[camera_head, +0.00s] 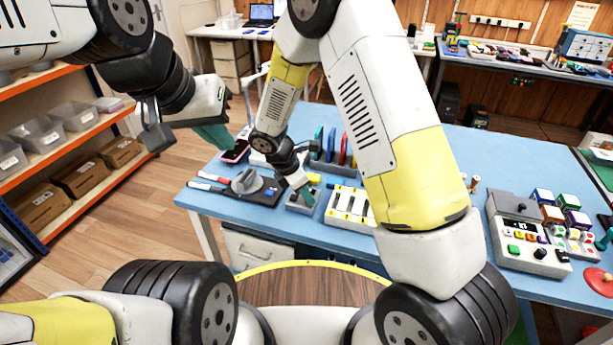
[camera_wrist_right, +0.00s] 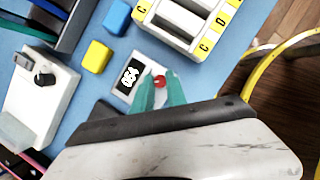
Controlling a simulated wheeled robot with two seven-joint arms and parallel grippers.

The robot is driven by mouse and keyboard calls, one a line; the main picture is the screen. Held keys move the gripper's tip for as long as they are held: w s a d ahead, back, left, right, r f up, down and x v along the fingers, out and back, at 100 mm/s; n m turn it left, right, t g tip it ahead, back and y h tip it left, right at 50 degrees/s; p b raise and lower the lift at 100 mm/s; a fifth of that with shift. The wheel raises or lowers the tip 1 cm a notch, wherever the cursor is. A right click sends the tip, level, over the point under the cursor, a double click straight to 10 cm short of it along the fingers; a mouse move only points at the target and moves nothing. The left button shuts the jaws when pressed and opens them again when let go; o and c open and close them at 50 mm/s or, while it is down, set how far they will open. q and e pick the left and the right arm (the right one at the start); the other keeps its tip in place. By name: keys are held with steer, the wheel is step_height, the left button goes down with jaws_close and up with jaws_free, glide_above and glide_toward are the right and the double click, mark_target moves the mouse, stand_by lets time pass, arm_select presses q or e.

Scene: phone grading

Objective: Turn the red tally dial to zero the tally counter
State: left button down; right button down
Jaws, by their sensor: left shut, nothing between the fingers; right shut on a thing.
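The tally counter (camera_wrist_right: 124,88) is a small white box with a black display reading what looks like 064 in the right wrist view. Its red tally dial (camera_wrist_right: 159,81) sits between the teal fingertips of my right gripper (camera_wrist_right: 159,88), which is shut on it. In the head view my right gripper (camera_head: 307,194) reaches down to the counter (camera_head: 297,207) near the table's front edge; the dial is hidden there. My left gripper (camera_head: 219,139), teal-tipped, is shut and empty above the table's left end, away from the counter.
A white lettered slot rack (camera_head: 349,208) stands just right of the counter. A yellow block (camera_wrist_right: 96,57) and a blue block (camera_wrist_right: 117,17) lie close by. A white box with a black knob (camera_wrist_right: 45,80) is also near. A dark mat with a grey device (camera_head: 247,182) lies to the left.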

steer(key=shift+m, duration=0.3)
steer(key=m+g, duration=0.1)
steer(key=m, duration=0.2)
steer(key=shift+w, duration=0.15)
steer(key=m+g, duration=0.1)
steer(key=m, duration=0.2)
steer(key=shift+w+m+g, duration=0.1)
steer(key=shift+m+g, duration=0.2)
steer(key=shift+g, duration=0.1)
steer(key=m+g, duration=0.1)
steer(key=m, duration=0.2)
steer(key=m+g, duration=0.1)
steer(key=m, duration=0.2)
steer(key=shift+w+y, duration=0.1)
steer(key=shift+y, duration=0.3)
steer(key=shift+m, duration=0.4)
steer(key=c, duration=1.4)
jaws_free()
steer(key=shift+o, duration=0.2)
